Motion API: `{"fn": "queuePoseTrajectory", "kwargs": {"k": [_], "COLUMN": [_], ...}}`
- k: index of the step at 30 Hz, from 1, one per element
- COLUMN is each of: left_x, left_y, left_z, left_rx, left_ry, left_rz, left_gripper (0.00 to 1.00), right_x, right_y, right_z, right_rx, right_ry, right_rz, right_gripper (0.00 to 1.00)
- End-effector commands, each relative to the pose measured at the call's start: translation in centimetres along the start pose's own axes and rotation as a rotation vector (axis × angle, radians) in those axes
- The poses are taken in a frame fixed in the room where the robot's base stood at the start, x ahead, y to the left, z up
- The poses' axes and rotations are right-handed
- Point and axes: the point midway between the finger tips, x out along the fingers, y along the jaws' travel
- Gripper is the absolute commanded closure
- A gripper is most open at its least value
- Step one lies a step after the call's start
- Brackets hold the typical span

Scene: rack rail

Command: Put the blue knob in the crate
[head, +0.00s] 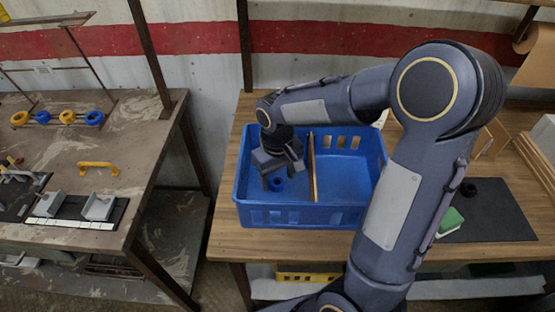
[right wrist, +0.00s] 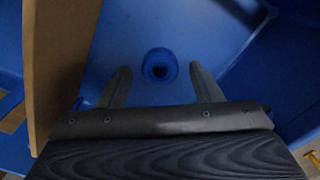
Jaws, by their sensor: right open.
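The blue crate (head: 345,180) stands on the wooden table and is split by an upright wooden divider (head: 312,165). The blue knob (head: 276,183) is in the crate's left compartment, and it also shows in the right wrist view (right wrist: 159,65). My right gripper (head: 279,180) is inside the left compartment, above the knob. In the right wrist view its fingers (right wrist: 155,80) are spread apart, with the knob beyond and between their tips and nothing held. My left gripper is not in view.
The divider (right wrist: 60,60) rises close beside my right gripper. The left bench holds a yellow handle (head: 98,167), blue and yellow rings (head: 67,117) and grey brackets (head: 98,206). A dark mat (head: 490,215) with a green block (head: 449,221) lies right of the crate.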

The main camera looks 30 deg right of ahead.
Motion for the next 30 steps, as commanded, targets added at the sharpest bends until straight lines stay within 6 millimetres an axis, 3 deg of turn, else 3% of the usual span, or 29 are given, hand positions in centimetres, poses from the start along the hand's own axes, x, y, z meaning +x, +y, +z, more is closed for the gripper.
{"fn": "queuePoseTrajectory", "kwargs": {"k": [9,15,21,30], "left_x": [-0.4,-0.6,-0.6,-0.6], "left_y": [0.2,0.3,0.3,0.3], "left_z": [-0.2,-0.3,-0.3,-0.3], "left_rx": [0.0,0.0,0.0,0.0], "left_ry": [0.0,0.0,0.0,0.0], "left_rz": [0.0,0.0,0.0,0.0], "left_gripper": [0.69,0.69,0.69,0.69], "right_x": [-6.9,-10.0,-11.1,-11.1], "right_y": [0.0,0.0,0.0,0.0], "right_z": [-0.1,-0.1,0.0,0.0], "right_rx": [-0.001,-0.001,-0.001,-0.001], "right_ry": [0.007,0.003,0.001,0.001], "right_rz": [-0.001,-0.001,-0.001,0.0], "right_gripper": [0.42,0.42,0.42,0.42]}}
